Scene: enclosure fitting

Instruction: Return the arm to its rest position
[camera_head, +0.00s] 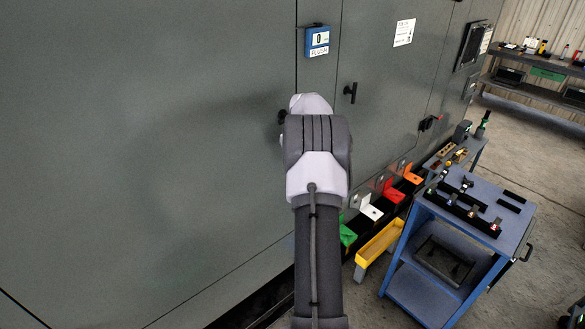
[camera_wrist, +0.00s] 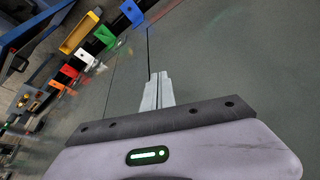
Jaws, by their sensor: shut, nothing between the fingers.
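My arm rises from the bottom middle of the head view, in front of the grey enclosure (camera_head: 190,140). Its fingers are hidden there behind the wrist. In the wrist view my gripper (camera_wrist: 161,76) shows its two fingers together, shut and empty. Behind the fingers is the plain grey enclosure face (camera_wrist: 230,60). I cannot tell how far the fingertips are from it.
A blue cart (camera_head: 509,242) with black holders stands at the right. A yellow bin (camera_head: 379,243) and several coloured brackets, one orange (camera_head: 411,174), line the enclosure's foot. A dark handle (camera_head: 350,92) and a blue display (camera_head: 317,41) are on its face. A shelf (camera_head: 532,88) stands behind.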

